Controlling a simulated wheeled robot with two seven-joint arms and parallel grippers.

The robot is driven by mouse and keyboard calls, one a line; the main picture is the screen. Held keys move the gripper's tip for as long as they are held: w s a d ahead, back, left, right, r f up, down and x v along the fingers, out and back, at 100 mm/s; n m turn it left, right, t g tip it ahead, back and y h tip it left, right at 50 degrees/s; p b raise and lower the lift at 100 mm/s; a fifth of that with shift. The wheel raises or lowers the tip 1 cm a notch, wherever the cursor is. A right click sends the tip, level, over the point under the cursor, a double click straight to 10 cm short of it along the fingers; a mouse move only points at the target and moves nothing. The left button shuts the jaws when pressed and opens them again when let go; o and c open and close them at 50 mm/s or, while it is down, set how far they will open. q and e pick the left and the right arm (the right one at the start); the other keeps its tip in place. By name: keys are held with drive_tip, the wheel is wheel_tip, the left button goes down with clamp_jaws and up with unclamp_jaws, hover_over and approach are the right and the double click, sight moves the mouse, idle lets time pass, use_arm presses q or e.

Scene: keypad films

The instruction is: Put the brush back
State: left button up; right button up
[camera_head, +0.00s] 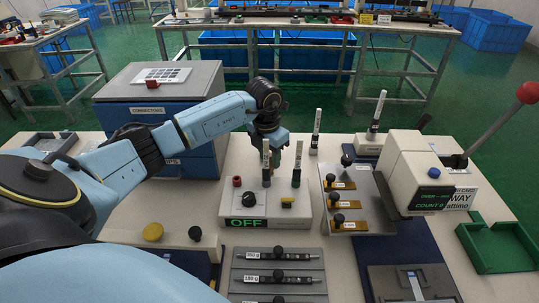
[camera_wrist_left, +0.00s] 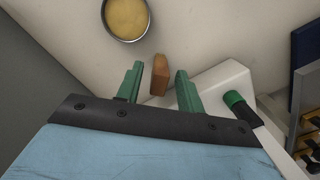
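A small brown block (camera_wrist_left: 158,75), possibly the brush, shows between my left fingers in the left wrist view. I cannot make out bristles. My left gripper (camera_wrist_left: 158,76) points down with its green fingers apart, and gaps show on both sides of the block. In the head view my left gripper (camera_head: 268,135) is above the far side of the white OFF box (camera_head: 232,207). My right gripper is not in view.
A round yellow-filled dish (camera_wrist_left: 127,20) lies beyond the fingers. An upright labelled pen (camera_head: 316,130) stands right of the gripper. A plate with gold pieces (camera_head: 383,222) and a red-handled press (camera_head: 408,170) are to the right. The blue drawer cabinet (camera_head: 200,165) stands left.

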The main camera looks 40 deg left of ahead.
use_arm(q)
drive_tip(key=shift+r, duration=0.3)
wheel_tip(320, 180, up, 12)
drive_tip(key=s+p, duration=0.1)
drive_tip(key=shift+f+p, duration=0.15)
drive_tip(key=shift+p, duration=0.15)
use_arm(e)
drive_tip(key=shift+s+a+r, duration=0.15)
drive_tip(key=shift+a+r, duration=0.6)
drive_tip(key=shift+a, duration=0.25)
use_arm(q)
drive_tip(key=shift+s+f, duration=0.1)
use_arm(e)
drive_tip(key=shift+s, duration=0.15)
